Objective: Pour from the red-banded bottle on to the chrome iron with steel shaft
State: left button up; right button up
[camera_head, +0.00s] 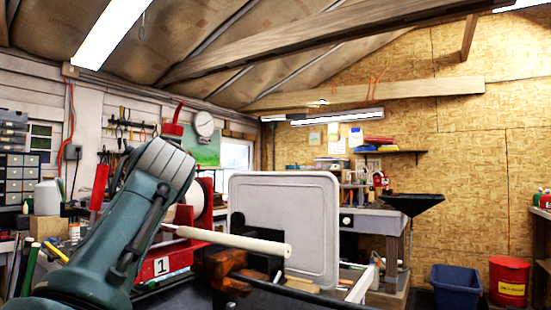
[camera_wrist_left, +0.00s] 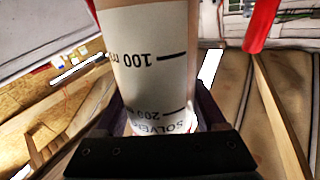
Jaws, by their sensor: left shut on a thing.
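My left gripper (camera_wrist_left: 158,112) is shut around a bottle (camera_wrist_left: 150,60) with a white graduated label, which fills the middle of the left wrist view. Its printing reads upside down there, and no red band shows in that view. In the head view my left arm hides the gripper and most of the bottle; a red cap or spout (camera_head: 172,128) shows above the arm. A pale, thick-ended rod (camera_head: 240,241), apparently the club's wrapped shaft end, lies nearly level right of my arm. The iron's chrome head is not visible. My right gripper is not in view.
Wooden clamp blocks (camera_head: 224,268) sit below the rod, with a dark rod (camera_head: 305,294) beside them. A large pale panel (camera_head: 285,215) stands behind. A red machine marked 1 (camera_head: 157,263) is close to my left arm. A blue bin (camera_head: 455,287) stands at right.

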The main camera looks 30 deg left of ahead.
pick_arm(q)
jog(key=m, duration=0.1)
jog(key=m+t, duration=0.1)
jog(key=m, duration=0.1)
jog(key=shift+d, duration=0.25)
jog(key=shift+d+f+m+t, duration=0.1)
jog(key=shift+m+t, duration=0.25)
jog(key=shift+m, duration=0.25)
jog(key=shift+d+f+m+t, duration=0.1)
jog(key=shift+m+t, duration=0.25)
jog(key=shift+m, duration=0.25)
jog(key=m, duration=0.1)
jog(key=m+t, duration=0.1)
jog(key=f+m, duration=0.1)
jog(key=shift+w+d+m+t, duration=0.2)
jog(key=shift+d+m+t, duration=0.1)
jog(key=shift+m, duration=0.1)
jog(key=shift+f+m+t+h, duration=0.2)
jog(key=shift+m+t+h, duration=0.1)
jog(key=shift+m, duration=0.7)
jog(key=shift+w+d+m+t+h, duration=0.15)
jog(key=shift+m+t+h, duration=0.15)
jog(key=shift+m+t, duration=0.4)
jog(key=shift+r+m, duration=0.1)
jog(key=shift+m, duration=0.4)
jog(key=shift+m+h+b, duration=0.3)
jog(key=shift+b, duration=0.15)
